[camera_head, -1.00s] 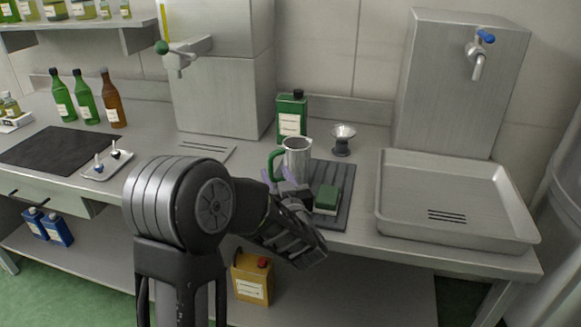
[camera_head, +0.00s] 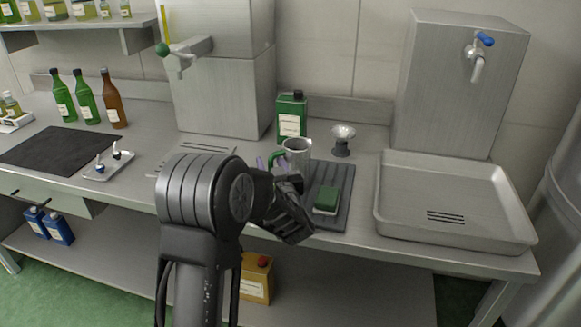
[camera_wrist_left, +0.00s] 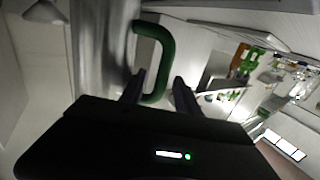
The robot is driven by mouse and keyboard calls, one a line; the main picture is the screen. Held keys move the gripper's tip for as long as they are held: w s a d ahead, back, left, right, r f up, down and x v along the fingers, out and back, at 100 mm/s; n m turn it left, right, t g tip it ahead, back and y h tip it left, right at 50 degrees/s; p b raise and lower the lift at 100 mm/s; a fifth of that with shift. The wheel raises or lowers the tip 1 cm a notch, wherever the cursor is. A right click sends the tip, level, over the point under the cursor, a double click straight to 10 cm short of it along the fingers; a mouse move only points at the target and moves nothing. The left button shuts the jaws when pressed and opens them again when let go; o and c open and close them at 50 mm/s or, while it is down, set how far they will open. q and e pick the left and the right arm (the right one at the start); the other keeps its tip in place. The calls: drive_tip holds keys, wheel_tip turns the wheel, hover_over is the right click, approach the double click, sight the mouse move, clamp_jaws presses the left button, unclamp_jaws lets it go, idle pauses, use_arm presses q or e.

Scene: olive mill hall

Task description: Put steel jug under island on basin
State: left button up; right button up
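The steel jug (camera_head: 299,152) stands upright on the counter behind the dark ribbed mat, with its green handle to the left. My left gripper (camera_head: 271,163) is at the handle, partly hidden by my own wrist. In the left wrist view, the green handle (camera_wrist_left: 168,50) reaches between the two fingers (camera_wrist_left: 160,88). They stand apart, with a visible gap on the right of the handle. The jug's blurred steel side fills the left of that view. The steel basin (camera_head: 510,206) is at the right of the counter, empty, below a blue-handled tap. My right gripper is not in view.
A green sponge (camera_head: 327,200) lies on the ribbed mat (camera_head: 338,218) in front of the jug. A green canister (camera_head: 291,118) stands close behind the jug, and a small steel cup on a dark stand (camera_head: 342,140) is to its right. Bottles stand at the left.

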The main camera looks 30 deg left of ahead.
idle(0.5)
use_arm(q)
clamp_jaws()
idle(1.3)
